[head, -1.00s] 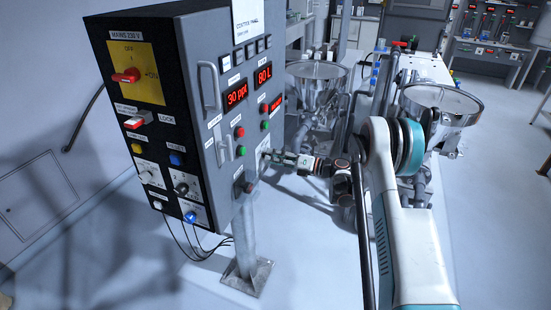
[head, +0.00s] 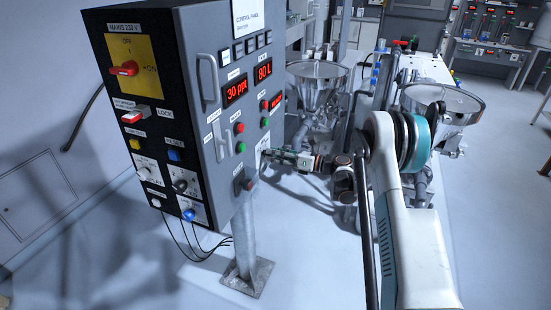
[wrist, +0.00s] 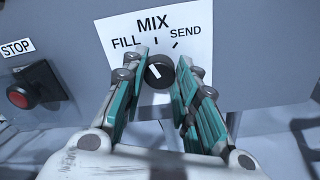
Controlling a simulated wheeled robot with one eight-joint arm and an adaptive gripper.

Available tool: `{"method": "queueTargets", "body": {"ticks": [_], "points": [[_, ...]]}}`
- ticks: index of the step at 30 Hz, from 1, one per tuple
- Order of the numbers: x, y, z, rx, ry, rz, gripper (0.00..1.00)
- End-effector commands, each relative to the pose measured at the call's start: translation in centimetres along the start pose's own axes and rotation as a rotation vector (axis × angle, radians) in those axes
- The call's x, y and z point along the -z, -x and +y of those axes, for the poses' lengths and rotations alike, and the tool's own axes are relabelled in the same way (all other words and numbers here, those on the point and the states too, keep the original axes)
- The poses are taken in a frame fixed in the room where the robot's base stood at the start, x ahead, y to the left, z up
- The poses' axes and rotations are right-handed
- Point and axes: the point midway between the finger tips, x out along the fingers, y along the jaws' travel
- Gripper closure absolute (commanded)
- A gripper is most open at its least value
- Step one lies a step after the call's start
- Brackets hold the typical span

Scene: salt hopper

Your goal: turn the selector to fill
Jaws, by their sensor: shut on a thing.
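The selector (wrist: 159,73) is a small round black knob with a white pointer line, on a white label plate (wrist: 178,24) in the wrist view. The plate reads FILL at left, MIX at top and SEND at right. The pointer line tilts up and left, toward the FILL side. My gripper (wrist: 161,63) has its teal-padded fingers on either side of the knob, shut on it. In the head view my gripper (head: 272,154) is at the right part of the control panel's face, and hides the knob there.
The grey control panel (head: 222,150) stands on a post. A red STOP button (wrist: 20,96) sits left of the selector plate. A steel hopper (head: 317,80) stands behind the panel, and another (head: 450,105) is behind my arm.

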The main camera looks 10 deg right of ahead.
Motion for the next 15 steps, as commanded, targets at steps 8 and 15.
{"method": "queueTargets", "body": {"ticks": [8,15], "points": [[0.06,0.02,-0.02,0.007,0.218,0.006,0.96],[0.04,0.02,0.01,0.011,0.346,0.010,0.96]]}}
